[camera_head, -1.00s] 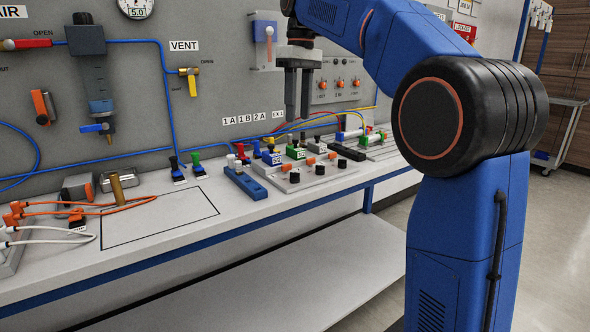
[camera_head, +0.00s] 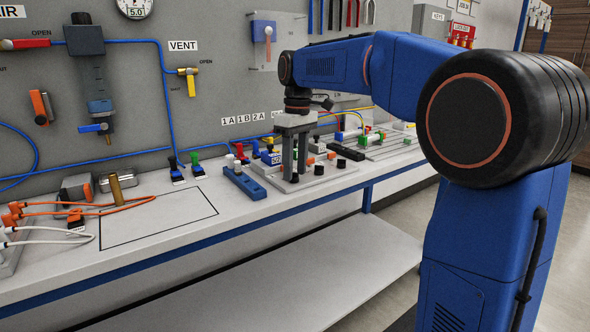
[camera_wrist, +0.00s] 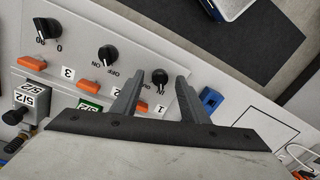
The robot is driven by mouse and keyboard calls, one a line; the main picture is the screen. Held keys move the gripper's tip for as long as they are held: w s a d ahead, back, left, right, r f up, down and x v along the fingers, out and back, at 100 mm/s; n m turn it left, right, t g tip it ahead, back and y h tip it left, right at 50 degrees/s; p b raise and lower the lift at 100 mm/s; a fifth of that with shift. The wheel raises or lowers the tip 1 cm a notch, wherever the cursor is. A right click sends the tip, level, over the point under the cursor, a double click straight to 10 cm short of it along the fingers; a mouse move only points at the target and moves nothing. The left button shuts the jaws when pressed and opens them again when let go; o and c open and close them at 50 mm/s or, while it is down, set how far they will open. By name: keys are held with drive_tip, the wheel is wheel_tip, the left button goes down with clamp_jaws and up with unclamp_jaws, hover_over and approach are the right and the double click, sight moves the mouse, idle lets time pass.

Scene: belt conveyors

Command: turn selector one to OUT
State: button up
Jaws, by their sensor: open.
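The selector plate (camera_head: 322,181) lies on the bench and carries three black knobs. Selector one (camera_wrist: 160,78) is the knob by the label 1 in the wrist view, with IN printed beside it. My gripper (camera_wrist: 160,75) is open, with one finger on each side of that knob; I cannot tell whether either finger touches it. In the head view my gripper (camera_head: 294,178) points straight down at the near left of the plate and mostly hides selector one. The middle knob (camera_wrist: 107,55) and the far knob (camera_wrist: 47,28) stand clear of the fingers.
Orange pieces (camera_wrist: 90,60) sit beside the knobs. A blue block (camera_head: 243,182) lies left of the plate. Valves and tubing stand behind it, against the grey panel (camera_head: 225,75). The outlined bench area (camera_head: 155,219) at left is clear.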

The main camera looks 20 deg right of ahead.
drive_tip(key=shift+f, duration=0.4)
clamp_jaws()
drive_tip(key=shift+m, duration=0.4)
drive_tip(key=m, duration=0.5)
drive_tip(key=shift+s, duration=0.1)
drive_tip(key=m, duration=0.6)
drive_tip(key=shift+a+t, duration=0.15)
drive_tip(key=shift+t, duration=0.25)
